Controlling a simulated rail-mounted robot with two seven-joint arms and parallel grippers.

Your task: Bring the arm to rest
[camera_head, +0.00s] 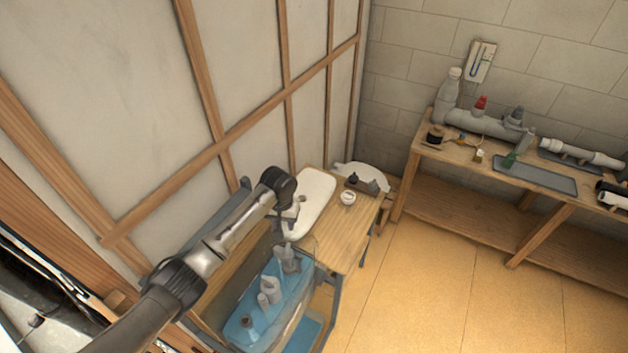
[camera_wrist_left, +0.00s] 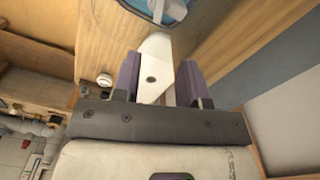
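My left arm comes in from the lower left in the head view. My left gripper (camera_head: 290,212) points down over the left part of the wooden bench. In the left wrist view its two dark purple-grey fingers (camera_wrist_left: 160,82) stand apart, and I see nothing held between them. A white, rounded, sink-like piece (camera_head: 318,196) lies on the bench beside the gripper. A white shape with a small dark hole (camera_wrist_left: 152,78) shows between the fingers, seemingly this piece below. I cannot judge the exact height of the gripper above it. My right gripper is not in view.
A clear-walled blue bin (camera_head: 262,312) with grey fittings stands at the bench's near end. A small white roll (camera_head: 347,198) sits on the bench. The framed wall is close on the left. A workbench (camera_head: 456,150) with pipes and bottles stands at the back right. The floor (camera_head: 430,280) between is clear.

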